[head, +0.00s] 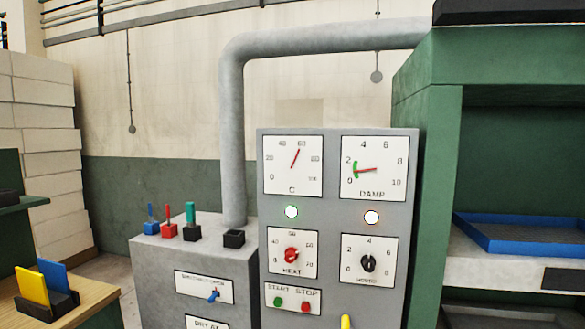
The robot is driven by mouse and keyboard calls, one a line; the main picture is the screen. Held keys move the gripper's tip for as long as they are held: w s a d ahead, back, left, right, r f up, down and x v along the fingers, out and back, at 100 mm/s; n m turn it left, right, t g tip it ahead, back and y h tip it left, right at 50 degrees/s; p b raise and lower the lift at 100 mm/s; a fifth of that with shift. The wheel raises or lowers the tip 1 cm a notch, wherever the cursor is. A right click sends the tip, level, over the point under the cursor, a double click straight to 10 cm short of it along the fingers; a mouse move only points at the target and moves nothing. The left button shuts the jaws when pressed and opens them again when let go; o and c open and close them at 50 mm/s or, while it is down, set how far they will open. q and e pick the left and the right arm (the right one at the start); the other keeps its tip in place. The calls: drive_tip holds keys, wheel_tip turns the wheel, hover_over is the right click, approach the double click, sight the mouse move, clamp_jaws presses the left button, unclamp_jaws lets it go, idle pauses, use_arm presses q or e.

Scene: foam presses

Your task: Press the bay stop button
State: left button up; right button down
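The grey control panel (334,219) stands at the middle right. Near its bottom is a white plate (291,312) labelled START and STOP. The red stop button (306,307) sits under STOP. The green start button (279,302) is just left of it. Nothing covers either button. Whether this is the bay stop button cannot be read from its label. Neither of my grippers shows in the head view.
Above the buttons are a red heat knob (291,255), a black knob (368,263) and two dials. A grey cabinet (150,262) with levers stands left. A green press frame (430,180) stands right, near a blue tray (520,246).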

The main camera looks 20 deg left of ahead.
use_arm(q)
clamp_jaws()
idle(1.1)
